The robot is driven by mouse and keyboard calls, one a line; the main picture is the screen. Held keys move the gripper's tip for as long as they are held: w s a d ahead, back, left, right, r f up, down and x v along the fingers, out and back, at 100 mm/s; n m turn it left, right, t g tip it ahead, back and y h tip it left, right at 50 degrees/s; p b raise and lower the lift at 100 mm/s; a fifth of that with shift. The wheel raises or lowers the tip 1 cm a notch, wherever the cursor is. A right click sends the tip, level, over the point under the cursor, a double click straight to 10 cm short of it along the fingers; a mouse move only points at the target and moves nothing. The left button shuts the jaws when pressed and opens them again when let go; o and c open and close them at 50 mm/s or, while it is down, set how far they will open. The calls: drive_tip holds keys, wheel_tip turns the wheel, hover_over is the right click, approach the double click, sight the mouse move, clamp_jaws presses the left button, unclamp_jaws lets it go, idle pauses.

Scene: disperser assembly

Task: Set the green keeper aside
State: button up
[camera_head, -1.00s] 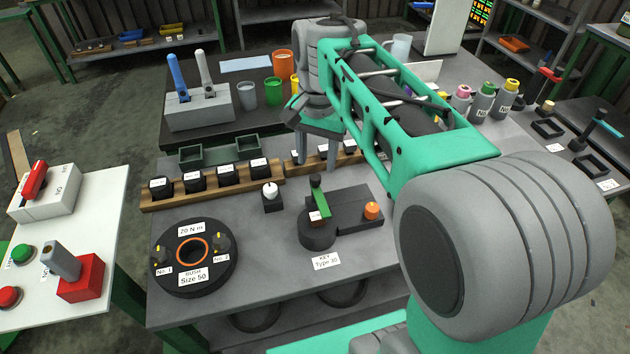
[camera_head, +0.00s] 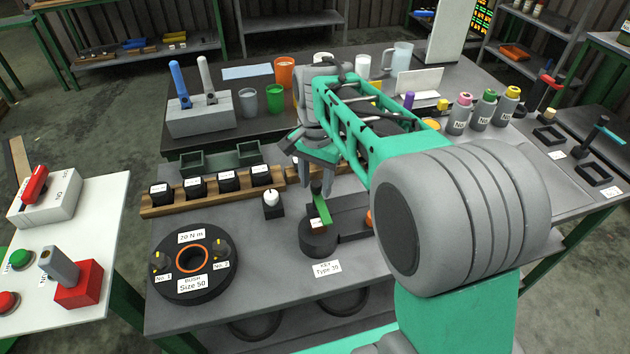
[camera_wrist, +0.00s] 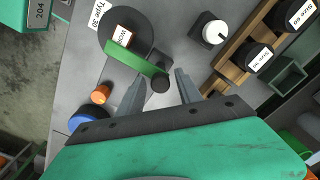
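The green keeper (camera_head: 321,210) is a short green bar with a dark knob (camera_head: 316,188) at one end. It lies across the round dark key fixture (camera_head: 318,242) labelled Type 30. In the wrist view the keeper (camera_wrist: 134,57) crosses the fixture's disc (camera_wrist: 112,29), beside a small labelled block. My gripper (camera_head: 316,168) hangs just above and behind the knob. In the wrist view its two fingers (camera_wrist: 160,78) are apart, with the knob appearing between them. I cannot tell whether they touch it. Nothing is held.
A white-knobbed block (camera_head: 271,203) stands left of the fixture, and the round bush fixture (camera_head: 164,286) is further left. A wooden rack (camera_head: 160,207) of dark blocks runs behind. An orange peg (camera_wrist: 101,94) is close by the fixture. Bare bench lies in front of the white-knobbed block.

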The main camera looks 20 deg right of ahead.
clamp_jaws()
idle(1.2)
